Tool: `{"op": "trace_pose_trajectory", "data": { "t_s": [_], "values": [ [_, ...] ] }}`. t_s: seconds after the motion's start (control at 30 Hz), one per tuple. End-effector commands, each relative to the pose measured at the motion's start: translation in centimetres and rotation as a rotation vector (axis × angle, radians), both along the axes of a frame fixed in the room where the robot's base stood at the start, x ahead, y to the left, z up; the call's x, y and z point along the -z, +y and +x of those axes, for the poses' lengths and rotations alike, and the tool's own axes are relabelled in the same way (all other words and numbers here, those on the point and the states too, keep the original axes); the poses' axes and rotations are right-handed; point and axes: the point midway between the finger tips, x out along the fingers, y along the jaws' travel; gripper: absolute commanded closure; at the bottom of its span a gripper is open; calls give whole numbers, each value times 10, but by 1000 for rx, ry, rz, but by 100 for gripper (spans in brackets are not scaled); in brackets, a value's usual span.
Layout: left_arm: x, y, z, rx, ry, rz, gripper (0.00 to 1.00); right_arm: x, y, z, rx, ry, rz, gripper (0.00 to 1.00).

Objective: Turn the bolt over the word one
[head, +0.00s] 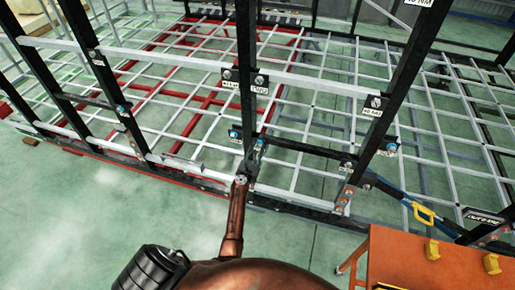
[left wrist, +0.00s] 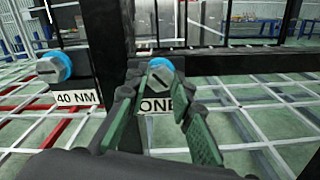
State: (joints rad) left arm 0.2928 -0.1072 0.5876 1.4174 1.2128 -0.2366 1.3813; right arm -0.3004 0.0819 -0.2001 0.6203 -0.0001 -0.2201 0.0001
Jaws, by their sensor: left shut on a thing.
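The bolt over the word ONE (left wrist: 161,70) has a grey slotted head with a blue ring and sits on a black frame post. Its white label ONE (left wrist: 157,105) shows just below it, between the fingers. My left gripper (left wrist: 160,88) has green-padded fingers on either side of the bolt head and is shut on it. In the head view my left gripper (head: 251,165) is at the black post near the middle, at the end of a copper arm link, and hides this bolt's label. My right gripper is not in view.
A similar blue-ringed bolt (left wrist: 54,67) over a label 40 NM (left wrist: 77,98) is close to the left. Black posts and rails surround the gripper. An orange table (head: 425,262) with yellow pieces stands at the lower right. Open green floor lies at the lower left.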

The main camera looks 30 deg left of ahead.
Motion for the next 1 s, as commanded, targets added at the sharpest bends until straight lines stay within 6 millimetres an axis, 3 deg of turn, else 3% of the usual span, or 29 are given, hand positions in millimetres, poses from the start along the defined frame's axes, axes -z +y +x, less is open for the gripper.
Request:
{"op": "trace_pose_trajectory", "data": {
  "t_s": [0.03, 0.4, 0.87, 0.9, 1.0],
  "values": [
    [-9, 2, 3, -3, -17, -23, 100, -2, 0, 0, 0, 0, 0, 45],
    [-8, 1, 3, 1, -43, -131, 100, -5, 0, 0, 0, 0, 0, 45],
    [-7, 1, 3, 0, -44, -139, 100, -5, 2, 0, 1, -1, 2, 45],
    [-7, 1, 3, 1, -44, -140, 76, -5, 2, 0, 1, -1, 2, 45],
    [-5, 1, 2, 1, -42, -140, 69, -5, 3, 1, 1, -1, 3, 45]
  ]
}}
